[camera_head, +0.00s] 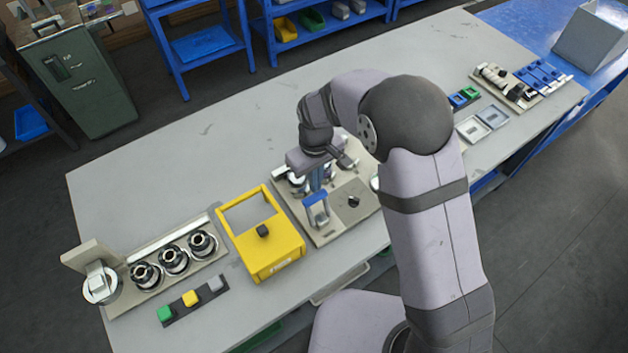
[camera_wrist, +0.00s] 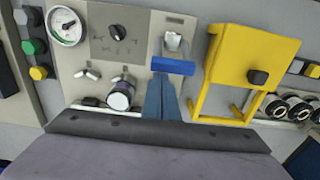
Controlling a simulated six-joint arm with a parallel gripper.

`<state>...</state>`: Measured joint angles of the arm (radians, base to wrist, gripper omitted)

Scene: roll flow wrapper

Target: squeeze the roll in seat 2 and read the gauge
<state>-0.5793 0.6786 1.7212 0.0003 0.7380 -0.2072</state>
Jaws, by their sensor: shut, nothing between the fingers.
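Three dark rolls with pale metal rims stand in a row on a rack at the left in the head view; the middle one is a roll (camera_head: 173,260). No seat numbers are legible. My gripper (camera_head: 318,182) is over the central panel (camera_head: 328,235), well right of the rolls. In the wrist view its blue fingers (camera_wrist: 160,95) are closed together and empty, just below a blue-handled lever (camera_wrist: 172,66). A round white gauge (camera_wrist: 66,26) with a green band sits at that panel's corner; its reading is too small to tell. A black-and-white cylinder (camera_wrist: 121,94) lies left of the fingers.
A yellow frame (camera_head: 283,258) with a black knob stands between the rolls and the panel. A strip with green, yellow and grey buttons (camera_head: 190,298) lies in front of the rolls. A black dial (camera_wrist: 116,31) is on the panel. The table's back left is clear.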

